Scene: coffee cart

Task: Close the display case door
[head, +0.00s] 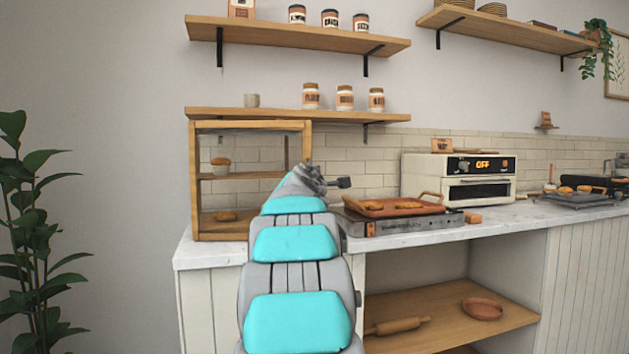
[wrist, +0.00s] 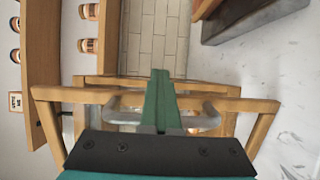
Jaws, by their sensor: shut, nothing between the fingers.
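In the wrist view, a wooden frame edge (wrist: 255,104) of the case crosses the picture, with a grey bar handle (wrist: 207,122) near my fingers. My gripper (wrist: 161,75) is shut, its green fingers overlapping the handle in the picture; I cannot tell whether they touch it. In the head view my arm hides the case's lower right side. How far the door stands open is unclear.
Right of the case, a tray of pastries (head: 372,210) sits on a grey warmer (head: 405,228), with an oven (head: 460,180) behind. A wooden shelf (head: 235,113) with jars runs just above and behind the case. A plant (head: 35,230) stands at the left.

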